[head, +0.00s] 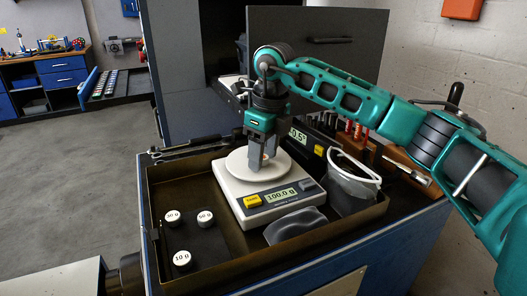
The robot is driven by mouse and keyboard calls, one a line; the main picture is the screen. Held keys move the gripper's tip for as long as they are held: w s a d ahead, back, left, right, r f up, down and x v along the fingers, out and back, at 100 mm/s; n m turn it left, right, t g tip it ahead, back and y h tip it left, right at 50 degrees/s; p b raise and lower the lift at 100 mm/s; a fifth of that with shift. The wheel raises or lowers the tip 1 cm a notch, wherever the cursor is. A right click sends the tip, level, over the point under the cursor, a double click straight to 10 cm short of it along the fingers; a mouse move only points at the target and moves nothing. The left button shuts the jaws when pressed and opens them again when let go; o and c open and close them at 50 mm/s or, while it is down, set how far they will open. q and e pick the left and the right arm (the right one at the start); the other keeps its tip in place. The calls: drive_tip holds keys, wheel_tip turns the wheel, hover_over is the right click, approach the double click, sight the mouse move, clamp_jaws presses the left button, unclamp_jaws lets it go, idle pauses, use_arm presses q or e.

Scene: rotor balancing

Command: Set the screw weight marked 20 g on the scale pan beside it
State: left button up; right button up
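The white scale (280,206) stands in the tray, with its round pan (240,163) on top. Its display appears to read 100.0 g. My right gripper (263,160) points straight down with its fingertips at the pan. A small pale patch shows between the fingers; I cannot tell if it is a weight or the pan. Three white-topped weights sit on a dark holder left of the scale: one at the back left (173,216), one at the back right (205,217), one in front (182,258). The front one looks like 10 g; the others' marks are too small to read surely. My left gripper is out of view.
The shallow brown tray (153,196) has raised walls. A second display (298,135) and a wooden tool block (356,146) stand behind. Free tray floor lies in front of the scale.

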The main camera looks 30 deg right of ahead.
wheel_tip(320, 180, up, 12)
drive_tip(key=s, duration=0.1)
drive_tip(key=shift+d+r, duration=0.15)
drive_tip(key=shift+d, duration=0.2)
drive_tip(key=shift+s, duration=0.1)
idle(0.5)
